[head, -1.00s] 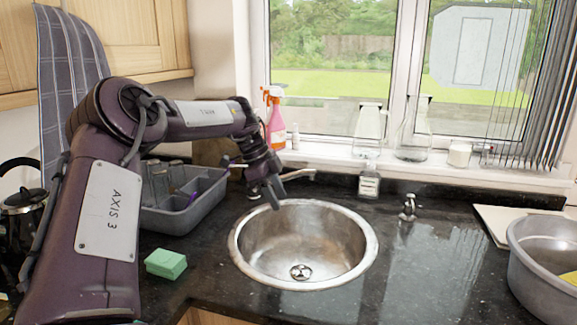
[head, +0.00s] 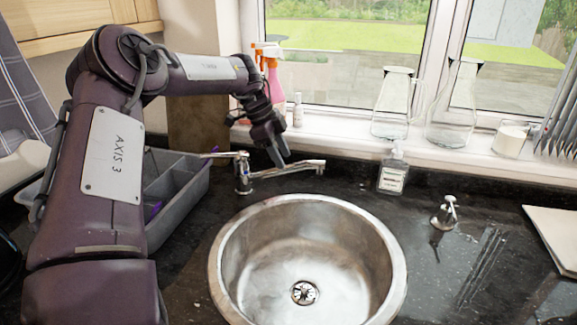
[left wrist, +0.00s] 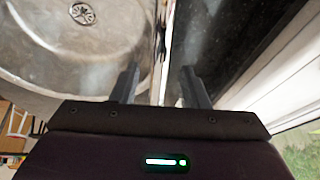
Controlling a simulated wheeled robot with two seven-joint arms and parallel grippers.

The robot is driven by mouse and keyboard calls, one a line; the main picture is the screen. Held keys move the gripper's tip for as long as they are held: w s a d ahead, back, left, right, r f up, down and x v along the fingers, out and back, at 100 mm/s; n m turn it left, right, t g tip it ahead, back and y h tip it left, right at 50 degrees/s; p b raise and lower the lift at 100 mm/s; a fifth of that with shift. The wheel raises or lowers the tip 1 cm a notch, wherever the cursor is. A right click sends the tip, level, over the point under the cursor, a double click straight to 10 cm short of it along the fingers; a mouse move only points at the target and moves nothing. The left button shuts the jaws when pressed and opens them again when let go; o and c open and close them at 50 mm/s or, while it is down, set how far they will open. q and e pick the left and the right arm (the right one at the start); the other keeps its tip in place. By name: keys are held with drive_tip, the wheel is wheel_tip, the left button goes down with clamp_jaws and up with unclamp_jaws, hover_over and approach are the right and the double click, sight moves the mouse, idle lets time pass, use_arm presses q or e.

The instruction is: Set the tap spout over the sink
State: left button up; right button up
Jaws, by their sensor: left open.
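The chrome tap (head: 242,176) stands behind the steel sink (head: 225,235), toward its left. Its spout (head: 292,170) points right along the back of the sink, with its tip behind the rim rather than over the bowl. My left gripper (head: 279,152) is open, fingers pointing down, at the middle of the spout. In the left wrist view, a thin chrome strip that looks like the spout (left wrist: 161,45) runs between the two spread fingers (left wrist: 160,85); I cannot tell whether they touch it. The sink bowl (left wrist: 60,55) lies to the left there. My right gripper is out of view.
A soap bottle (head: 392,172) and a small chrome fitting (head: 445,213) stand right of the spout. A grey divided caddy (head: 178,205) is close on the left. Spray bottles (head: 270,75) and glass flasks (head: 393,105) line the windowsill. The space above the bowl is clear.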

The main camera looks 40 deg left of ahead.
sight(289, 169)
use_arm(q)
drive_tip(key=x, duration=0.5)
drive_tip(key=shift+f+p, duration=0.25)
drive_tip(key=shift+p, duration=0.05)
drive_tip(key=shift+w, duration=0.1)
clamp_jaws()
